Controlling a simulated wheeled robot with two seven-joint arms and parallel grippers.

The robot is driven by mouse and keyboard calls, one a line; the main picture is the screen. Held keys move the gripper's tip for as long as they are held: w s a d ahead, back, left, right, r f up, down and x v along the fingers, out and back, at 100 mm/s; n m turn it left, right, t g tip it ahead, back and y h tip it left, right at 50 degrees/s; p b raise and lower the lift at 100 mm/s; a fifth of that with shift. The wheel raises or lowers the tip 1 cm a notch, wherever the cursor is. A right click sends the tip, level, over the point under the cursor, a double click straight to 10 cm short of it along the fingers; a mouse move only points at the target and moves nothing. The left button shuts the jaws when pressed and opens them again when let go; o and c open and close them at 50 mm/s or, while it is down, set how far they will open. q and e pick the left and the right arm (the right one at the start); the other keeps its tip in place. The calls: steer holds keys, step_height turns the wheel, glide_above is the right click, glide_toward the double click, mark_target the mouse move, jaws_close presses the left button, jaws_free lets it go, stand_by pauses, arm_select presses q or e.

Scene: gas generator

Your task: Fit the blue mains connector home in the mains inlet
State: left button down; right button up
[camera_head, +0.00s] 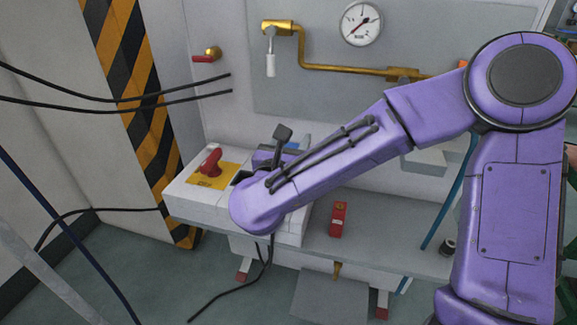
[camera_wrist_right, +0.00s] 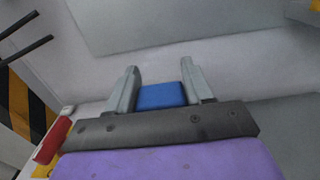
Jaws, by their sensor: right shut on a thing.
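The blue mains connector (camera_wrist_right: 162,96) sits between the two grey fingers of my right gripper (camera_wrist_right: 159,78) in the right wrist view. The gripper is shut on it. Only a blue face of the connector shows there; its front end is hidden. In the head view, my purple right arm reaches in from the right to the white cabinet, and its wrist covers most of the gripper. A small blue patch shows behind the wrist, but I cannot tell what it belongs to. I cannot make out the mains inlet, so its contact with the connector is unclear. My left gripper is out of view.
A red rotary switch (camera_head: 210,162) on a yellow plate (camera_head: 222,175) is just left of my wrist. A brass pipe (camera_head: 345,68) and a pressure gauge (camera_head: 361,23) are on the panel above. A red box (camera_head: 338,219) stands on the grey shelf (camera_head: 385,245).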

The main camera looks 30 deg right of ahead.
steer(key=w+f, duration=0.1)
steer(key=f, duration=0.1)
steer(key=w+d+f, duration=0.1)
steer(key=f, duration=0.1)
steer(key=w+f+b, duration=0.1)
steer(key=f, duration=0.1)
steer(key=shift+d+f, duration=0.2)
steer(key=shift+f, duration=0.2)
steer(key=shift+s, duration=0.1)
